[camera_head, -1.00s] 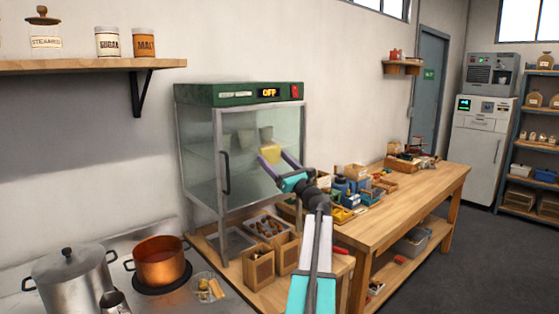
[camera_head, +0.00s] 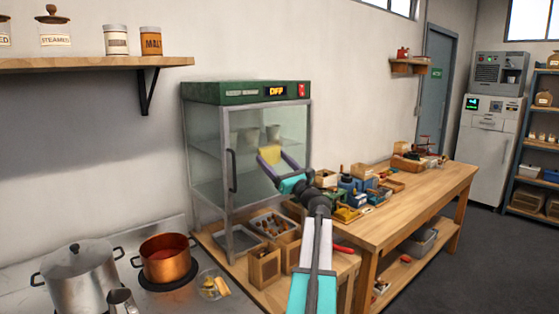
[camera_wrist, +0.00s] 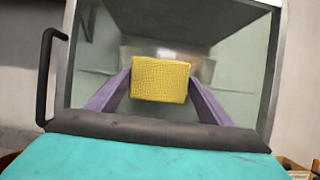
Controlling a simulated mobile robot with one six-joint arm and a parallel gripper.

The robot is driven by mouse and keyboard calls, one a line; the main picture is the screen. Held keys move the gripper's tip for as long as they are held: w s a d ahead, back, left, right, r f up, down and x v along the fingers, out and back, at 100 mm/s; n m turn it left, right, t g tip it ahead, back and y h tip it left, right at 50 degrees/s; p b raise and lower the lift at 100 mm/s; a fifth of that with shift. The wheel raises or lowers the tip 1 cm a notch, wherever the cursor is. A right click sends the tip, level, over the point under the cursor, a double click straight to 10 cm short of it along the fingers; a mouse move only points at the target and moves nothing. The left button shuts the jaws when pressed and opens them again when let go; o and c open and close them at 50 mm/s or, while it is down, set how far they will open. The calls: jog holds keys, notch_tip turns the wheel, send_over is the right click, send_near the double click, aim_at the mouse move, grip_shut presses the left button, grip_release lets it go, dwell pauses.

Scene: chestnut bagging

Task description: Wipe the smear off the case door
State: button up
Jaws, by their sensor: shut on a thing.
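The glass case (camera_head: 250,160) with a green top and an "OFF" display stands left of centre in the head view. Its framed glass door (camera_head: 240,190) is shut and has a dark handle (camera_head: 231,170). My gripper (camera_head: 271,158) is shut on a yellow cloth or sponge (camera_head: 270,154) in front of the door glass. In the wrist view the yellow piece (camera_wrist: 160,81) sits between my two purple fingers, with the glass (camera_wrist: 225,70) behind it. I cannot tell whether it touches the glass. No smear can be made out; the yellow piece and gripper hide part of the door.
Below the case stand wooden boxes (camera_head: 265,265) and a tray of chestnuts (camera_head: 275,222). A copper pot (camera_head: 165,262) and a steel pot (camera_head: 76,280) are on the stove at left. A wooden bench (camera_head: 420,205) with small containers is at right.

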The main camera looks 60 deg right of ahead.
aim_at(278, 149)
jog(key=shift+w+a, duration=0.2)
jog(key=shift+a, duration=0.3)
jog(key=shift+r, duration=0.1)
jog(key=shift+s+r+p, duration=0.15)
jog(key=shift+r+p, duration=0.6)
jog(key=shift+r, duration=0.35)
jog(key=shift+d, duration=0.15)
jog(key=shift+s+d, duration=0.25)
jog(key=shift+d, duration=0.7)
jog(key=shift+s+d, duration=0.25)
jog(key=shift+d, duration=0.65)
jog(key=shift+s+d, duration=0.25)
jog(key=shift+d, duration=0.4)
jog(key=shift+s+d, duration=0.2)
jog(key=shift+d, duration=0.4)
jog(key=shift+s+d, duration=0.25)
jog(key=shift+d, duration=0.4)
